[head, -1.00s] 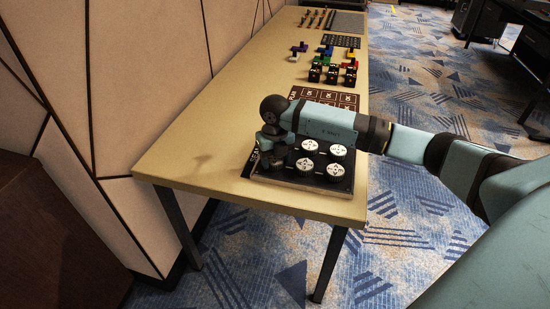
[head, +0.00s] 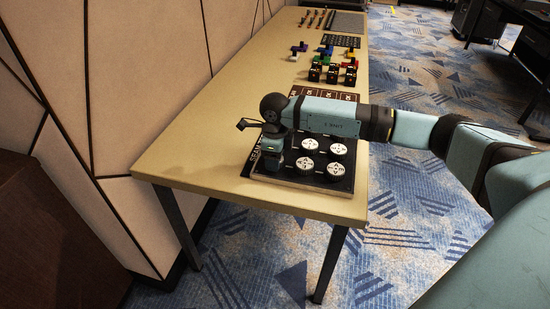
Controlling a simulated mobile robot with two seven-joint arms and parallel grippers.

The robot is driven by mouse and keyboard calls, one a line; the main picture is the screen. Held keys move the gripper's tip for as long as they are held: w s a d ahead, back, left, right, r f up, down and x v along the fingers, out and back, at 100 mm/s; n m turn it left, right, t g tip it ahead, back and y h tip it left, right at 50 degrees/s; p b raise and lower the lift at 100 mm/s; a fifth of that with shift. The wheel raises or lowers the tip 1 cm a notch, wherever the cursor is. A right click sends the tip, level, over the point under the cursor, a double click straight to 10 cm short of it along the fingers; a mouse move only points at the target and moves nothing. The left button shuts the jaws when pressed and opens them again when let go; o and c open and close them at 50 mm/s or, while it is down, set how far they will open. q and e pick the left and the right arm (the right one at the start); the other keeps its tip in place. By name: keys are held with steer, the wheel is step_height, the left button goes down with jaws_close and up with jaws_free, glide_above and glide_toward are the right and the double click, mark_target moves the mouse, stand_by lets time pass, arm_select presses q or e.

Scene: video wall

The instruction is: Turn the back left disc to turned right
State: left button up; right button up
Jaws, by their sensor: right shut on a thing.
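A dark board (head: 318,183) with several round white discs lies at the near end of the table. Two discs show in its right column (head: 338,150), (head: 336,169) and two in the column beside it (head: 310,144), (head: 305,164). My right gripper (head: 271,168) points down over the board's near left part and is shut on the back left disc. The gripper hides that disc, so how far it is turned cannot be seen. My left gripper is not in view.
The long tan table (head: 190,148) runs away along the wall panels. Beyond the board lie a brown card (head: 345,97), black blocks (head: 332,75) and coloured pieces (head: 325,53). The table to the left of the board is clear.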

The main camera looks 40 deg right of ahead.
arm_select(q)
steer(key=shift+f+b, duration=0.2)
steer(key=shift+b, duration=0.15)
arm_select(e)
steer(key=n, duration=0.4)
steer(key=shift+n, duration=0.4)
steer(key=o, duration=0.9)
arm_select(q)
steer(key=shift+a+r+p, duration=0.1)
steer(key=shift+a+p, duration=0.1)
steer(key=shift+p, duration=0.8)
arm_select(e)
step_height(320, 180, up, 14)
steer(key=shift+f, duration=0.1)
